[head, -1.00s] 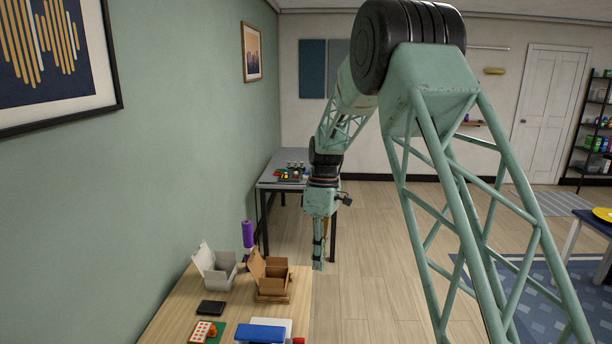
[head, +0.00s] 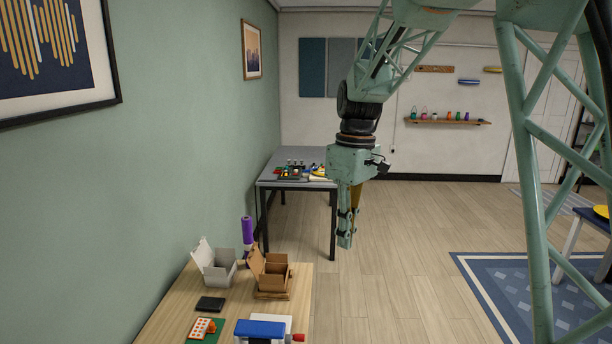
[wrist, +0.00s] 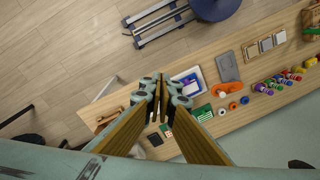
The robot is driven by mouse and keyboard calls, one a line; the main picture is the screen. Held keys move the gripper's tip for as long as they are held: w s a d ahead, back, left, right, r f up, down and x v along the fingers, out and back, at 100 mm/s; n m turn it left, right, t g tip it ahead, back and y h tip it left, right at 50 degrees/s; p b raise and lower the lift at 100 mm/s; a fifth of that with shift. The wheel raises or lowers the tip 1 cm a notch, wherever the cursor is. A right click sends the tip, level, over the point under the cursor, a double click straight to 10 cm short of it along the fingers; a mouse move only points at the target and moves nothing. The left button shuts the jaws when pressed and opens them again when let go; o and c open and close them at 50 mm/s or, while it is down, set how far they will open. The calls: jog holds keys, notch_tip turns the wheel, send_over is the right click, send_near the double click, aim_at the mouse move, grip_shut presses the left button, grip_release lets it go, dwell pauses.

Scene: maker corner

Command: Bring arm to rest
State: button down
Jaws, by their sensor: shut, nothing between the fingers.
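My gripper (head: 345,242) hangs down from my arm in the head view, over the floor just right of the wooden workbench (head: 180,305). Its fingers are together and nothing shows between them. In the wrist view the closed fingers of my gripper (wrist: 160,80) point down, with the workbench (wrist: 235,55) well below and floor beside it. Nothing touches the gripper.
A grey table (head: 268,180) with small items stands behind. Floor (head: 400,255) right of the bench is clear.

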jog(key=s+d+r+m+t+b, duration=0.1)
jog(key=s+d+r+m, duration=0.2)
jog(key=s, duration=0.7)
jog(key=s+d+r+m+t+b, duration=0.15)
jog(key=s+d+r, duration=0.35)
jog(key=s, duration=0.5)
jog(key=s+d+f+m+t+b, duration=0.1)
jog(key=s+f+m, duration=0.1)
jog(key=s, duration=0.9)
jog(key=s+d+f+m+t+b, duration=0.1)
jog(key=s+m, duration=0.3)
jog(key=s, duration=0.7)
jog(key=shift+s+d+f+h+b, duration=0.15)
jog(key=shift+d+f+h+b, duration=0.15)
jog(key=shift+d+f+b, duration=0.25)
